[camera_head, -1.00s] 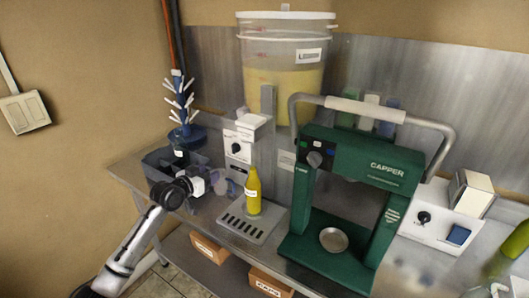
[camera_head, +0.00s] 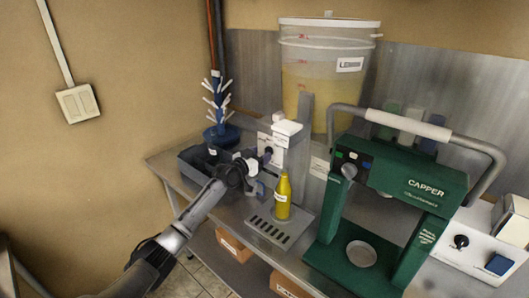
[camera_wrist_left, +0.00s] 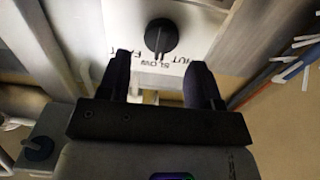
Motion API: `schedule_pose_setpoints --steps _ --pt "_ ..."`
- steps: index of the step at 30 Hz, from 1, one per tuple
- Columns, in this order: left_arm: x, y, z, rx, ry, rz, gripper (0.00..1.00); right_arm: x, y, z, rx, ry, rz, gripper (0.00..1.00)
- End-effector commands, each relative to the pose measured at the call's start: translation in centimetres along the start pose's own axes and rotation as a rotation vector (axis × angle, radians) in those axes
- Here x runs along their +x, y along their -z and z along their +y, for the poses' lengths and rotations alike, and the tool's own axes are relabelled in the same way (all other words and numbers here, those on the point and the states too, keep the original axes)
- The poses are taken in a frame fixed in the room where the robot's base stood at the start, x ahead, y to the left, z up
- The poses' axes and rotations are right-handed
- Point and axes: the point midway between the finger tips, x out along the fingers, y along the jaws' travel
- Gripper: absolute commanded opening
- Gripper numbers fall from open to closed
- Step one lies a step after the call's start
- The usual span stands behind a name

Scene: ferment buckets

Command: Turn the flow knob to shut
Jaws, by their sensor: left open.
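The black flow knob (camera_wrist_left: 161,37) sits on a white panel (camera_wrist_left: 189,18) with printed words around it, seen upside down in the left wrist view. Its grip bar lies nearly vertical there, with one end toward the word SLOW; SHUT is printed to the right. In the head view, the knob (camera_head: 268,153) shows on the dispenser front, partly behind my gripper. My left gripper (camera_head: 257,167) is open just in front of the panel. In the wrist view its fingertips (camera_wrist_left: 158,72) are apart, just below the knob, with nothing between them. My right gripper is out of view.
A yellow bottle (camera_head: 283,197) stands on the drip tray (camera_head: 264,229), close to my gripper. The liquid-filled bucket (camera_head: 300,82) is above.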

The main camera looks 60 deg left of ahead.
Motion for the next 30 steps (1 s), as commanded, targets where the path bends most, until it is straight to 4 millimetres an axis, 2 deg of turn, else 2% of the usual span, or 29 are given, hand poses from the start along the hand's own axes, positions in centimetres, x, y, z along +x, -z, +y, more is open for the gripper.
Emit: schedule_pose_setpoints --steps 3,9,23,30 --pt "1.2 0.0 0.0 -0.003 -0.001 0.000 0.59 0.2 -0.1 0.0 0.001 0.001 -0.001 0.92" --pt "2.4 0.0 0.0 0.000 0.000 0.000 0.59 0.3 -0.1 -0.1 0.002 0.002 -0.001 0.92" --pt "2.8 0.0 0.0 0.000 0.000 0.000 0.59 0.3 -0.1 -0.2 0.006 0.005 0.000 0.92" --pt "2.8 0.0 0.0 0.000 0.000 -0.001 0.37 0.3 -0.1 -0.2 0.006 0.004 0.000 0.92"
